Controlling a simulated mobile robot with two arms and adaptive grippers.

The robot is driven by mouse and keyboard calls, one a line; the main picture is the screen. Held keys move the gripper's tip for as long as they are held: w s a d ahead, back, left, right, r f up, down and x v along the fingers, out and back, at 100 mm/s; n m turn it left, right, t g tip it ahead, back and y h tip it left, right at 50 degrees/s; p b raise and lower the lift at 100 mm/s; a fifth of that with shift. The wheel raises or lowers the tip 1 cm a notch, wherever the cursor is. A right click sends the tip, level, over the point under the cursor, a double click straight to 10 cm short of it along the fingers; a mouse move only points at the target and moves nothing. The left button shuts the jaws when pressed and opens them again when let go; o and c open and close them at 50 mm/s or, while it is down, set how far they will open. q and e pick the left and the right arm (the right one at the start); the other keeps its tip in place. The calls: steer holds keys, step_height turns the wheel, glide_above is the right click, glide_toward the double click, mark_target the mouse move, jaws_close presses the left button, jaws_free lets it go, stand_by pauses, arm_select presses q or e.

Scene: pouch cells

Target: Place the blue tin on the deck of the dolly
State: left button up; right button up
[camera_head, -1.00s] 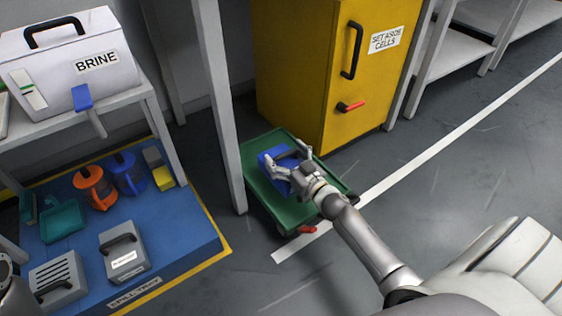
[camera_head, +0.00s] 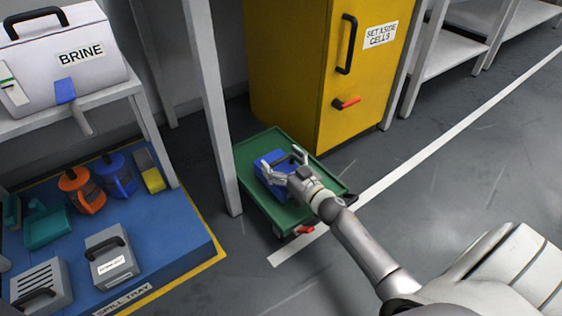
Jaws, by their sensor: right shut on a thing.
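The blue tin (camera_head: 269,179) with a dark handle on top is in my right gripper (camera_head: 283,165), whose fingers close on it from two sides. The tin is over the green deck of the dolly (camera_head: 288,215), towards its left and far part. It looks upright and low, at or close to the deck; I cannot tell whether it touches. My fingers and wrist hide part of the tin and of the deck. My left gripper does not show.
The yellow cabinet (camera_head: 290,70) stands right behind the dolly, and a grey post (camera_head: 216,110) rises close to its left. The blue spill tray (camera_head: 175,240) with jugs and boxes lies at left, below the bench with the BRINE box (camera_head: 70,75). The floor at right is clear.

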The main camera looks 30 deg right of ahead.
steer(key=shift+w+r, duration=0.1)
steer(key=shift+r, duration=0.1)
steer(key=shift+f, duration=0.35)
steer(key=shift+f+b, duration=0.2)
steer(key=shift+b, duration=0.15)
steer(key=o, duration=1.9)
steer(key=shift+f, duration=0.15)
